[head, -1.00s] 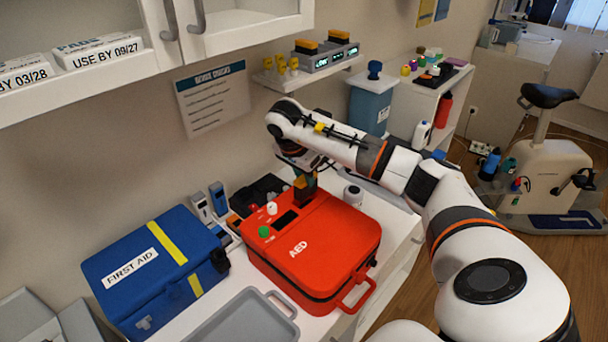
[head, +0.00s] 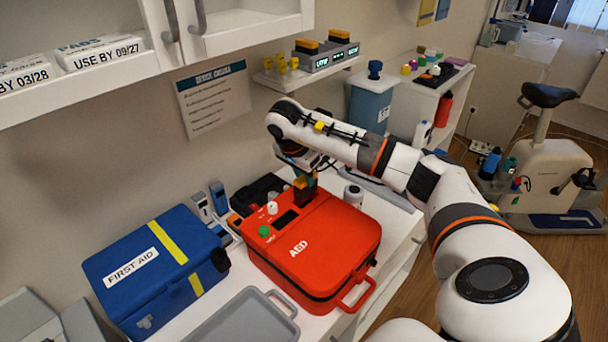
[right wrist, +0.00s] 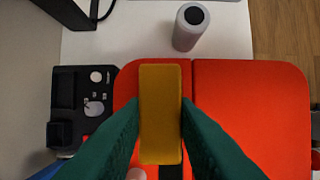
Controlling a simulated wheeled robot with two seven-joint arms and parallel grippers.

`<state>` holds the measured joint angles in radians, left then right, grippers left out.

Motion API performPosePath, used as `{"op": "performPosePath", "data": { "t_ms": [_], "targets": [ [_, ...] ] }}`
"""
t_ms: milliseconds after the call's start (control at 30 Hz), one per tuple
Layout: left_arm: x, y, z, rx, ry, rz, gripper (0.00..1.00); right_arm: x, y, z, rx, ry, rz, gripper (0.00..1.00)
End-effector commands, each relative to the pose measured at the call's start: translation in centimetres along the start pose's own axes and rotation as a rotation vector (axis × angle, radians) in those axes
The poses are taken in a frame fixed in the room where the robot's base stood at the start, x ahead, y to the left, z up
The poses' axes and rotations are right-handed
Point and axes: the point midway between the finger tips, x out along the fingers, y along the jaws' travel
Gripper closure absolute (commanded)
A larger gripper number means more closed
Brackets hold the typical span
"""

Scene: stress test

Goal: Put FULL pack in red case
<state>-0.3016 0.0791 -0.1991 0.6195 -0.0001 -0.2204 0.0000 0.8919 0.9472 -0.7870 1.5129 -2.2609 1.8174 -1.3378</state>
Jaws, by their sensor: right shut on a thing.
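My right gripper (head: 308,181) is shut on a yellow-orange pack (right wrist: 160,112) and holds it over the back of the red case (head: 318,245), which is marked AED. In the right wrist view, dark green fingers grip the pack from both sides. The red case (right wrist: 250,120) shows beneath it. I cannot tell whether the pack touches the case, and its lower end is hidden. A charger (head: 325,60) on the wall shelf holds two orange-topped packs, with small green displays too small to read surely. My left gripper is out of view.
A blue first aid box (head: 155,265) stands left of the red case. A grey tray (head: 245,318) lies in front. A white bottle (head: 353,196) stands behind the case on the right. A cabinet (head: 235,25) overhangs at upper left, and a narrow shelf (head: 290,80) is on the wall.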

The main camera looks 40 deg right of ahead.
Motion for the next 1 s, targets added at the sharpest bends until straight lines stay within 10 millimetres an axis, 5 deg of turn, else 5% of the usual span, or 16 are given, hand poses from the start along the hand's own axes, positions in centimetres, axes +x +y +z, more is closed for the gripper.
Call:
{"op": "performPosePath", "data": {
  "t_ms": [1000],
  "targets": [
    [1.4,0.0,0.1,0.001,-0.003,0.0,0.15,1.9,0.0,-0.6,0.0,0.0,0.0,1.0]
  ]
}}
